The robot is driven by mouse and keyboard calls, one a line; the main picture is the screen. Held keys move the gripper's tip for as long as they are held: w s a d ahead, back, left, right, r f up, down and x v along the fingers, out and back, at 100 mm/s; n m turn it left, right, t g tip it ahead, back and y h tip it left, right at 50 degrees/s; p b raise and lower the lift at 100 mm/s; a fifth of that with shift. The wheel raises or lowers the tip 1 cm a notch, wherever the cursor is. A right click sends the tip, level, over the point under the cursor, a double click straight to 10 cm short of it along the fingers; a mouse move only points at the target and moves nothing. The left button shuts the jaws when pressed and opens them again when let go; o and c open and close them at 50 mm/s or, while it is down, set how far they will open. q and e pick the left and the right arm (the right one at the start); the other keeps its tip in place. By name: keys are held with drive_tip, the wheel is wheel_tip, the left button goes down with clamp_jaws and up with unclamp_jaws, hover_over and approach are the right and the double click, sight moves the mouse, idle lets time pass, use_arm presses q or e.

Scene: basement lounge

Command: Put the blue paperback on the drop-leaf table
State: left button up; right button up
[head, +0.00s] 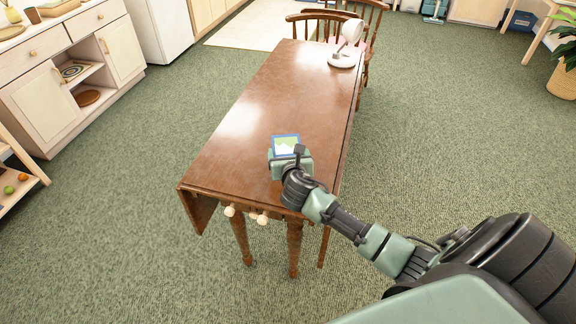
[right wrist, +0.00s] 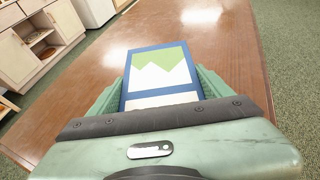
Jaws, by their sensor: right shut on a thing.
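The blue paperback (head: 286,144) has a blue cover with a white and green mountain picture. In the right wrist view the paperback (right wrist: 160,72) lies between the two green fingers of my right gripper (right wrist: 160,88), which is shut on it. In the head view my right gripper (head: 288,155) is over the near end of the drop-leaf table (head: 250,125), a long brown wooden table that also fills much of the right wrist view (right wrist: 90,95). I cannot tell whether the book touches the tabletop. My left gripper is not in view.
A white lamp (head: 343,58) stands at the table's far end, with wooden chairs (head: 318,24) behind it. A pale cabinet (head: 60,80) stands at the left. A potted plant (head: 565,75) is at the far right. The tabletop's middle is clear.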

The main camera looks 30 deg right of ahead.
drive_tip(key=shift+f+b, duration=0.5)
drive_tip(key=shift+f, duration=2.05)
drive_tip(key=shift+f, duration=0.15)
drive_tip(key=o, duration=1.5)
drive_tip(key=shift+r, duration=0.25)
drive_tip(key=p+v, duration=0.1)
drive_tip(key=v, duration=1.1)
drive_tip(key=shift+f, duration=0.1)
